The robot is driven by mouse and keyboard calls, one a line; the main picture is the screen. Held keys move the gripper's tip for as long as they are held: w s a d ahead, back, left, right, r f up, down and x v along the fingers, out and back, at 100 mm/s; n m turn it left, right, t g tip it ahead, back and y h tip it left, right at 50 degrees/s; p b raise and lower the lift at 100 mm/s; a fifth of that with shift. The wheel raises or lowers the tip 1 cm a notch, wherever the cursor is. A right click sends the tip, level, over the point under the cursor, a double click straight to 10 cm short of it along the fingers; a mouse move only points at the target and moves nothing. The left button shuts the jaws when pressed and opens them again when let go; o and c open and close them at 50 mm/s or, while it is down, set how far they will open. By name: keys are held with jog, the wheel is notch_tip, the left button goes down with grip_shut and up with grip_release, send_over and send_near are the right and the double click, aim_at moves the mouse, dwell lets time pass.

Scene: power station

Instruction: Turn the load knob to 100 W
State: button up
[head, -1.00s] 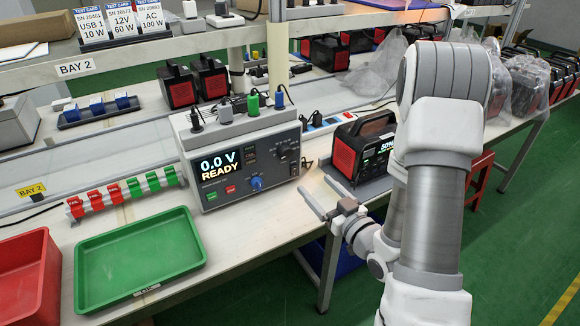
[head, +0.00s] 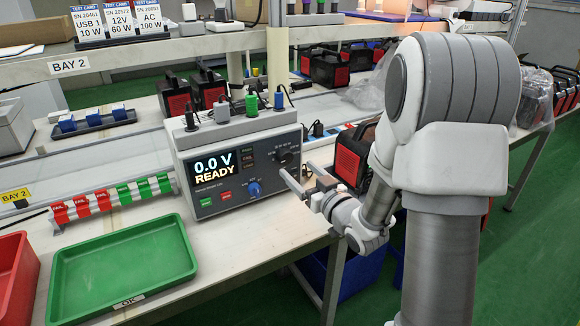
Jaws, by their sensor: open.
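The grey tester (head: 240,170) stands on the bench, its screen reading "0.0 V READY". A black knob (head: 283,156) with small markings around it sits at the upper right of its front panel. The markings and the knob's pointer are too small to read. A blue knob (head: 254,189) sits lower on the panel, left of it. My gripper (head: 295,169) is open and empty, its fingers pointing at the panel's right side. Its fingertips are just below and right of the black knob in the picture; I cannot tell whether they touch the panel.
Green and red buttons lie low on the panel. Plugs with cables stand on the tester's top. A black-and-red power unit (head: 350,158) stands close right of my gripper, partly behind my arm. A green tray (head: 125,268) lies at front left. Test cards (head: 120,24) stand on the shelf.

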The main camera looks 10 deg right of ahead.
aim_at(288, 160)
jog(key=shift+x, duration=2.7)
grip_shut()
